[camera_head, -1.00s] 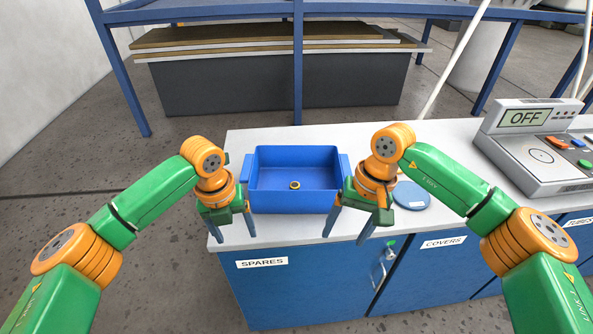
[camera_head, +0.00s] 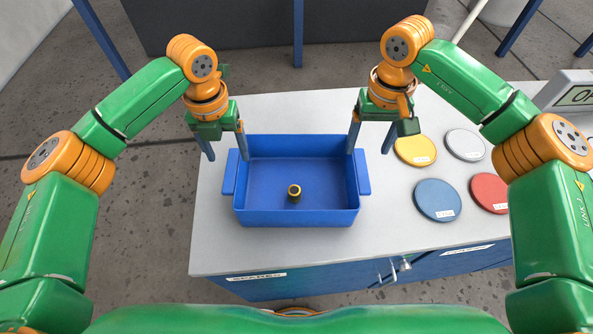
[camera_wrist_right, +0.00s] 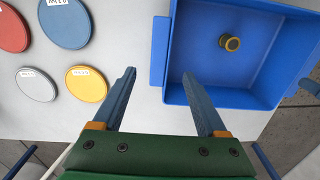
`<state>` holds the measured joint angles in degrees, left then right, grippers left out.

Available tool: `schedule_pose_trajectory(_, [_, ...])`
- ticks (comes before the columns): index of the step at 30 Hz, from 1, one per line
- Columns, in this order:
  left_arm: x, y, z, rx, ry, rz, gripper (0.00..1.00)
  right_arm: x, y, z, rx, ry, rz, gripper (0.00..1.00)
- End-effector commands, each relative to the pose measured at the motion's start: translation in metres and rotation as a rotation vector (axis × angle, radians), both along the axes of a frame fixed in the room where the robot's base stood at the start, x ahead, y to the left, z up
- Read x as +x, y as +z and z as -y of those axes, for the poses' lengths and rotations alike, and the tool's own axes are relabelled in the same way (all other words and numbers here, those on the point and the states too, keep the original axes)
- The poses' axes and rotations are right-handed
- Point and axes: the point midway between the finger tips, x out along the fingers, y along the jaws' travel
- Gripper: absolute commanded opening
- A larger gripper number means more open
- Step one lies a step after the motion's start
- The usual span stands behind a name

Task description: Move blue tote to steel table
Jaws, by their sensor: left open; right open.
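The blue tote (camera_head: 297,217) stands upright on the light grey worktop (camera_head: 215,245) of a blue cabinet. A small brass-and-dark part (camera_head: 294,193) is inside it on the floor; it also shows in the right wrist view (camera_wrist_right: 229,42). My left gripper (camera_head: 224,150) is open above the tote's left side, near its left handle (camera_head: 229,172). My right gripper (camera_head: 371,145) is open above the right side, near the right handle (camera_head: 362,172). In the right wrist view the fingers (camera_wrist_right: 160,85) are spread, one over the tote's edge. Neither gripper holds anything.
Yellow (camera_head: 416,150), white (camera_head: 465,145), blue (camera_head: 438,200) and red (camera_head: 489,192) discs lie right of the tote. A grey device (camera_head: 572,95) is at the far right. A blue frame post (camera_head: 298,35) stands behind the worktop.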

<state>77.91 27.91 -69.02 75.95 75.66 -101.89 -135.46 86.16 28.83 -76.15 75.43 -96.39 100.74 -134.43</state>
Motion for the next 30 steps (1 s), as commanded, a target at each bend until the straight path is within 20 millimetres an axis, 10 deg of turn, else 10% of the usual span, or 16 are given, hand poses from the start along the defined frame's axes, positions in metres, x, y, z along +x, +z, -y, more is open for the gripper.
schedule_pose_trajectory(18, [-0.001, -0.067, 0.000, 0.000, 0.001, -0.002, 0.75, -0.001, -0.067, 0.000, 0.000, 0.000, -0.002, 0.75])
schedule_pose_trajectory(28, [0.000, -0.071, 0.000, 0.000, 0.001, 0.000, 0.75, 0.000, -0.071, 0.000, 0.000, 0.000, 0.000, 0.75])
schedule_pose_trajectory(30, [0.000, -0.071, 0.000, 0.000, 0.001, 0.000, 0.61, 0.000, -0.071, 0.000, 0.000, 0.000, 0.000, 0.61])
